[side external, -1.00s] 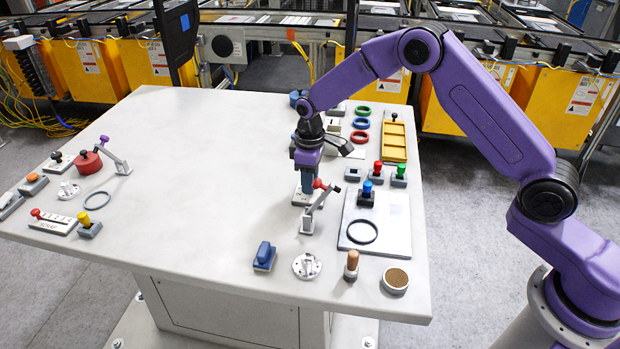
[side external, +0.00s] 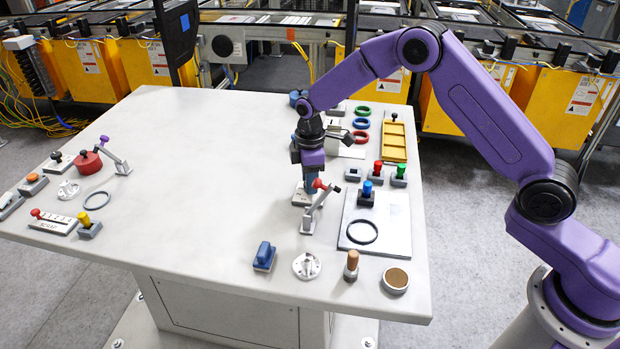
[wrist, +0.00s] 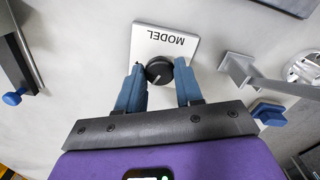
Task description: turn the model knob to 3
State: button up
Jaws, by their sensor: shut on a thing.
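The model knob (wrist: 158,71) is a round black dial with a pale pointer line. It sits on a white plate marked MODEL (wrist: 165,41), whose lettering appears upside down in the wrist view. My gripper (wrist: 159,76) has its two blue fingers on either side of the knob, shut on it. The pointer line slants toward the lower left in the wrist view; the scale numbers cannot be read. In the side view my gripper (side external: 309,189) points down over the plate (side external: 298,199) and hides the knob.
A grey board (side external: 392,220) with a black ring lies to the right, near several coloured knobs. A blue-handled block (side external: 264,256) is nearer the front. The table's middle left is clear.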

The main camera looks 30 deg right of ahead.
jog(key=o, duration=1)
jog(key=shift+o, duration=0.2)
jog(key=shift+r, duration=0.1)
notch_tip(320, 180, up, 17)
jog(key=shift+r, duration=0.15)
jog(key=s+r, duration=0.2)
jog(key=s, duration=1.7)
jog(key=s+d+f, duration=0.2)
jog(key=s+d, duration=0.2)
jog(key=s, duration=0.6)
jog(key=s+d+f+m, duration=0.1)
jog(key=s+d, duration=0.4)
jog(key=s, duration=0.5)
jog(key=shift+s+f, duration=0.4)
jog(key=shift+f, duration=0.2)
